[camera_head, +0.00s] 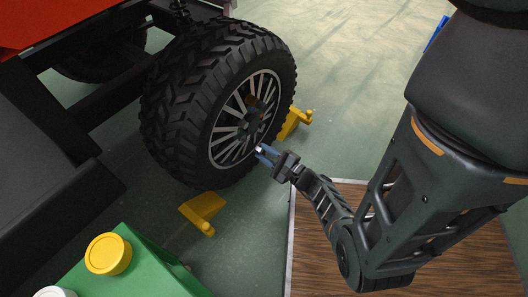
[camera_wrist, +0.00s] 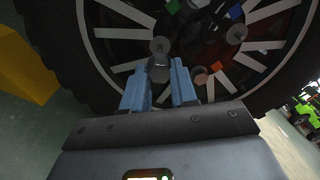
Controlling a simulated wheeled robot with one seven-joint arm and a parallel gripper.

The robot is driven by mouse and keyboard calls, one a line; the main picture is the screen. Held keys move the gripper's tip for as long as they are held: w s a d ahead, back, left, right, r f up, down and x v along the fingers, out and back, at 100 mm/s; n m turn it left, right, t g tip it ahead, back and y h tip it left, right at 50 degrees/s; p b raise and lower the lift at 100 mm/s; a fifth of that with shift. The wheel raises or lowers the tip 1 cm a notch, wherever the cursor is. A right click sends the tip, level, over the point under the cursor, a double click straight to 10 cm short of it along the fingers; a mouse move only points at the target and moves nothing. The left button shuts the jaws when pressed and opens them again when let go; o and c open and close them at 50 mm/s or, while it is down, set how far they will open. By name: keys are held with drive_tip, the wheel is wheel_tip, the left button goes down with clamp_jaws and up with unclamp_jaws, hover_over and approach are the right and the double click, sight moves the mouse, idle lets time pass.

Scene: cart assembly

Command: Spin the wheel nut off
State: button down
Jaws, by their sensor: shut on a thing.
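The wheel (camera_head: 185,120) is a large black tyre with a silver-spoked rim and stands upright under the red cart. It fills the upper part of the wrist view (camera_wrist: 105,55). My gripper (camera_head: 263,152) reaches the lower part of the rim from the right. In the wrist view its blue fingers (camera_wrist: 161,82) are shut on a grey wheel nut (camera_wrist: 158,68), which sits between the fingertips close to the hub. Other nuts or studs show around the hub, such as a grey one (camera_wrist: 236,33) and a reddish-brown one (camera_wrist: 200,77). The nut's thread is hidden.
Yellow chocks stand beside the tyre, one at the front (camera_head: 203,210) and one behind (camera_head: 295,122). A green box (camera_head: 150,270) with a yellow round top piece (camera_head: 107,254) stands at lower left. A brown wooden surface (camera_head: 440,275) lies below my arm. Green floor is clear behind the wheel.

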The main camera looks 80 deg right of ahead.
drive_tip(key=shift+v, duration=2.2)
